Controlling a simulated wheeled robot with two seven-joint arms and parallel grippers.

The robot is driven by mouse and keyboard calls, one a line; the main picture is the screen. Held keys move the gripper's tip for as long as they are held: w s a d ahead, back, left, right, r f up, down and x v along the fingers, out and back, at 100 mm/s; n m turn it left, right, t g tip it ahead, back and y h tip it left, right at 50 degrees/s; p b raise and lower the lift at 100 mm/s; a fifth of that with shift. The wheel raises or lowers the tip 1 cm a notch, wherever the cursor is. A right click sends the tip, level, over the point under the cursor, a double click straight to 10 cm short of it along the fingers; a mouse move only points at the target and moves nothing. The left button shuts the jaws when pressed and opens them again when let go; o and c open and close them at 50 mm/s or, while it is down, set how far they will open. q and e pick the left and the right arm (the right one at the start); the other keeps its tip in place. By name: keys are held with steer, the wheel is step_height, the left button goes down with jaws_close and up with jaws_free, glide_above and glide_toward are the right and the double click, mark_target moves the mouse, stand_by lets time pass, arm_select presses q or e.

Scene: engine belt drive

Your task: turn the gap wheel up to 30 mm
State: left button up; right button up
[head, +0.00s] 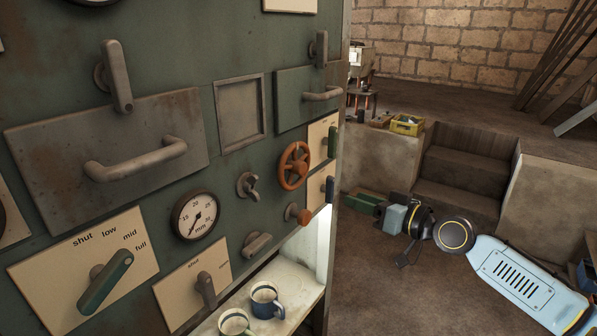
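The orange handwheel (295,166), likely the gap wheel, is mounted on the green panel (228,176), right of the round gauge. The gauge (195,215) is marked in mm, with 15, 20 and 30 legible; its needle points to the lower left, and the exact value is too small to read. My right arm comes in from the right. My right gripper (393,220) is right of the panel, well apart from the wheel and touching no control. Its fingers are too unclear to tell open from shut. My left gripper is out of view.
A lever marked shut, low, mid, full (105,281) is at the lower left. An orange knob (297,214) sits below the wheel. Two mugs, one a blue mug (266,300), stand on a shelf (297,279). Steps (462,172) and a yellow crate (407,124) lie beyond.

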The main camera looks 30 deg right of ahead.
mark_target(304, 168)
steer(key=a+r+n+y, duration=0.2)
steer(key=a+r+y, duration=0.15)
steer(key=r, duration=0.25)
steer(key=shift+m+h, duration=0.3)
steer(key=shift+h, duration=0.25)
steer(key=p+x, duration=0.1)
steer(key=x, duration=0.3)
steer(key=p+x, duration=0.2)
steer(key=x, duration=0.1)
steer(key=p+x, duration=0.2)
steer(key=x, duration=0.2)
steer(key=shift+w+a, duration=0.1)
steer(key=shift+a, duration=0.4)
steer(key=shift+w+a, duration=0.25)
steer(key=shift+w, duration=0.25)
steer(key=shift+c, duration=0.3)
steer(key=c, duration=0.6)
steer(key=shift+c, duration=0.2)
